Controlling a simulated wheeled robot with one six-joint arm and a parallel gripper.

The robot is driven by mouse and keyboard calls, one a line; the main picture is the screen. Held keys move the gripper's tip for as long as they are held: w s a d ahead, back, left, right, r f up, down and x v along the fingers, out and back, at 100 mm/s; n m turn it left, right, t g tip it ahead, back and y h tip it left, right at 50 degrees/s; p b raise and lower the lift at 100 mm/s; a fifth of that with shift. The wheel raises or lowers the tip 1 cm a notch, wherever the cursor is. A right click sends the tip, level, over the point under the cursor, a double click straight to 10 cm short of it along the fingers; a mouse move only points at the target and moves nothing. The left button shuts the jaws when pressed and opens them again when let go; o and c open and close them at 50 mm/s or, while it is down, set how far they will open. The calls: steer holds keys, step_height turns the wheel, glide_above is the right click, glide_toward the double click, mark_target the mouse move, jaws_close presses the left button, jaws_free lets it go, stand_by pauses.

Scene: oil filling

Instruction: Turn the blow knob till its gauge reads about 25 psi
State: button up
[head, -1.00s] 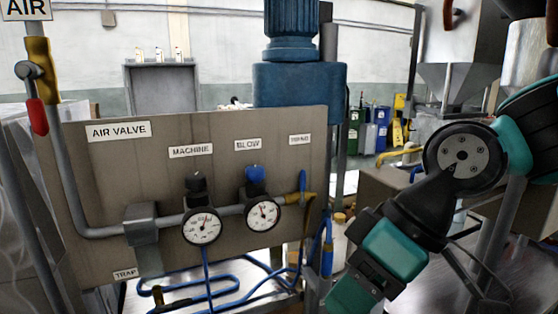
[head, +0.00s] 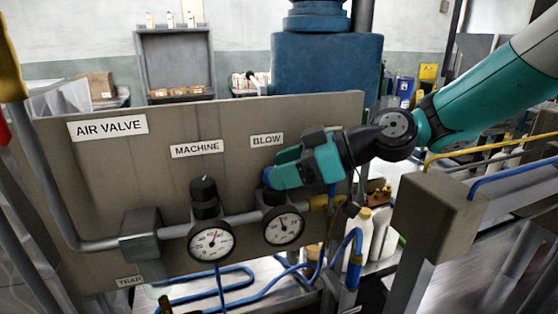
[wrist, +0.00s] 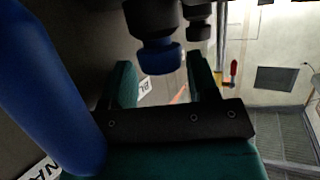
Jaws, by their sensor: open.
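The blow knob (head: 268,177) is a blue cap on a black regulator body (head: 273,196), under the BLOW label (head: 267,140). My gripper (head: 276,178) is at this knob in the head view and covers most of its cap. In the wrist view the blue knob (wrist: 160,58) lies between my gripper's two teal fingers (wrist: 162,75), near their tips. The fingers are open, with a gap on each side; contact is not visible. The blow gauge (head: 284,229) has a white face below the knob. Its needle points up and left; the figures are too small to read surely.
The machine knob (head: 204,190), black, and its gauge (head: 211,242) stand close to the left on the same pipe. The panel (head: 110,180) is right behind. Blue hoses (head: 240,290) run below. A post (head: 435,215) and pale bottles (head: 380,232) are at right.

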steer(key=shift+a+f, duration=0.2)
steer(key=shift+a, duration=0.25)
steer(key=c, duration=0.6)
steer(key=shift+c, duration=0.2)
